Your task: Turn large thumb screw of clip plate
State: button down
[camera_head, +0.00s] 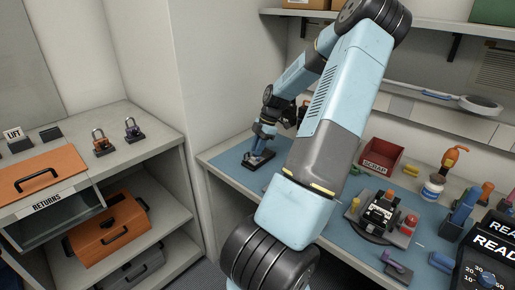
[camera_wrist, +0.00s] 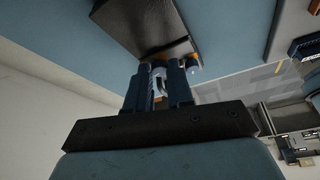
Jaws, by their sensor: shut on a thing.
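The clip plate (camera_wrist: 145,25) seems to be the dark flat piece on the blue mat, at the top of the wrist view. In the head view a dark piece (camera_head: 257,160) lies at the far left of the mat, under my gripper (camera_head: 262,146). My gripper's dark blue fingers (camera_wrist: 160,76) reach the plate's near edge. They are shut on a small pale metal part (camera_wrist: 159,73), which appears to be the large thumb screw. The fingers hide most of it, so its turn angle cannot be told. A small brass-coloured bit shows beside the right fingertip.
On the blue mat (camera_head: 343,238), a device on a round base (camera_head: 381,214) stands to the right. A red SCRAP bin (camera_head: 381,156) and a white jar (camera_head: 433,187) stand behind it. A shelf unit with an orange case (camera_head: 110,226) is at left.

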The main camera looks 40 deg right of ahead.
jog(key=shift+m, duration=0.3)
jog(key=m, duration=0.1)
jog(key=m+t, duration=0.1)
jog(key=m, duration=0.1)
jog(key=shift+s+a+h, duration=0.1)
jog(key=shift+s+h, duration=0.1)
jog(key=shift+h, duration=0.1)
jog(key=shift+s+a+m+t+h, duration=0.1)
jog(key=shift+m+t+h, duration=0.2)
jog(key=shift+m, duration=0.7)
jog(key=shift+a+m+t+h, duration=0.1)
jog(key=shift+m+t, duration=0.3)
jog(key=shift+m, duration=0.6)
jog(key=c, duration=1.3)
grip_release()
jog(key=shift+o, duration=0.2)
jog(key=shift+d, duration=0.1)
